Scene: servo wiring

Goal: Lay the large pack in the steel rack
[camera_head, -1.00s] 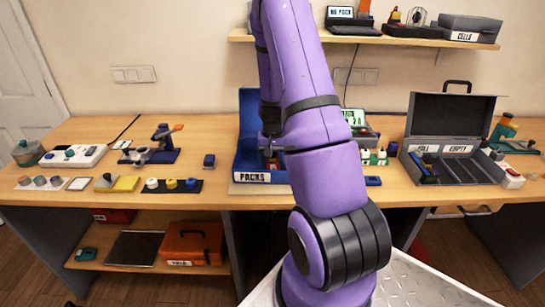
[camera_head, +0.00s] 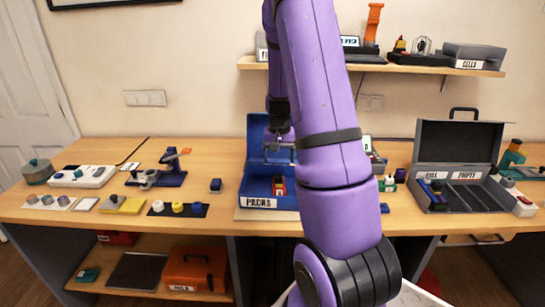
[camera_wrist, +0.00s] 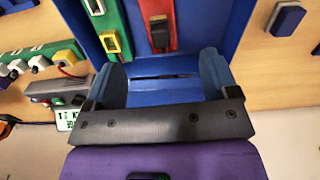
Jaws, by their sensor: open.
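A blue bin labelled PACKS (camera_head: 250,187) stands on the bench, left of my arm. A red pack with a dark top part (camera_head: 279,185) is inside it. In the wrist view the red pack (camera_wrist: 160,30) lies beside a green pack (camera_wrist: 110,28) in the blue bin (camera_wrist: 225,22). Which pack is the large one I cannot tell for sure. My gripper (camera_wrist: 163,62) is open and empty, its fingers apart over the bin, near the packs. It also shows above the bin in the head view (camera_head: 279,148). I cannot clearly make out a steel rack; my arm hides part of the bench.
An open grey case (camera_head: 460,140) with FULL and EMPTY slots stands at the right. A small blue block (camera_head: 215,186) sits left of the bin. Coloured knobs (camera_head: 178,208) and a blue stand (camera_head: 165,175) fill the left bench. A wall shelf (camera_head: 400,67) hangs behind.

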